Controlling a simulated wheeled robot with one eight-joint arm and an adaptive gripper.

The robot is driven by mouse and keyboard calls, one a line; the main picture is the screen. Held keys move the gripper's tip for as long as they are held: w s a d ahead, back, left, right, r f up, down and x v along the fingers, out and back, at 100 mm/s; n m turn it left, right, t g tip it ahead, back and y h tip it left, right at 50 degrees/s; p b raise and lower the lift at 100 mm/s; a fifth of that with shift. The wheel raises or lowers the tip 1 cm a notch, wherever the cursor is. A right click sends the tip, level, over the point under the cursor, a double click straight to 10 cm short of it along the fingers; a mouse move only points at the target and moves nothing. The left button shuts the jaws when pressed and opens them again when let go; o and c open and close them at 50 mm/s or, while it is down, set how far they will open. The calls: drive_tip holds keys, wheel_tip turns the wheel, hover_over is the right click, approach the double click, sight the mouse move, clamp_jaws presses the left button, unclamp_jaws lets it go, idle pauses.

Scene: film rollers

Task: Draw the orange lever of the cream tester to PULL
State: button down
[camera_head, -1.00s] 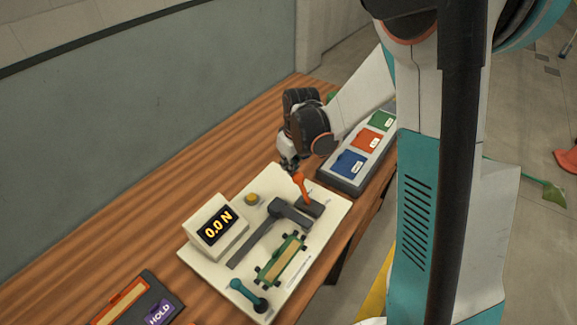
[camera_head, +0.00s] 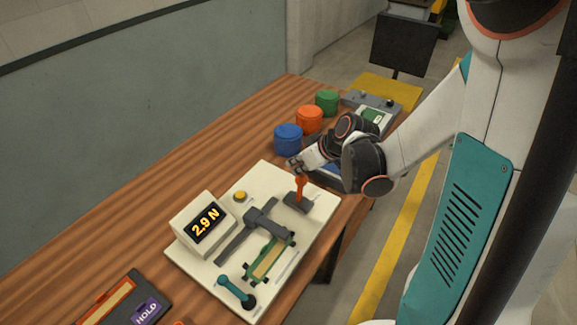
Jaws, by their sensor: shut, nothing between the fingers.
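The cream tester (camera_head: 205,270) lies on the wooden bench, and its display (camera_head: 206,223) reads 2.9 N. Its orange lever (camera_head: 300,190) stands near upright from a dark base at the tester's far right. My gripper (camera_head: 296,166) is shut and empty at the top of the lever. It seems to touch the lever's upper end, but the contact is too small to be sure. A green frame with a tan strip (camera_head: 269,261) sits beside the dark grey slide (camera_head: 258,220). I cannot make out a PULL mark.
A teal lever (camera_head: 234,290) and a yellow button (camera_head: 240,196) are on the tester. Blue (camera_head: 288,139), orange (camera_head: 309,119) and green (camera_head: 327,102) containers stand behind my gripper. A dark HOLD tray (camera_head: 125,300) lies at the near left.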

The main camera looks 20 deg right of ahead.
sight(306, 176)
drive_tip(key=s+d, duration=0.2)
drive_tip(key=s, duration=0.2)
drive_tip(key=shift+d+f+b, duration=0.25)
drive_tip(key=shift+d+b, duration=0.15)
drive_tip(key=shift+s+d+f, duration=0.1)
drive_tip(key=shift+s+f, duration=0.1)
drive_tip(key=shift+s, duration=0.2)
drive_tip(key=w+r+p, duration=0.1)
drive_tip(key=w+a+r, duration=0.1)
drive_tip(key=w+r, duration=0.1)
drive_tip(key=shift+w+a+r+p, duration=0.1)
drive_tip(key=shift+w+p, duration=0.2)
drive_tip(key=shift+p, duration=0.1)
drive_tip(key=s+d+r+p, duration=0.3)
drive_tip(key=s+d+r, duration=0.1)
drive_tip(key=s, duration=0.3)
drive_tip(key=shift+d+r, duration=0.15)
drive_tip(key=shift+r, duration=0.4)
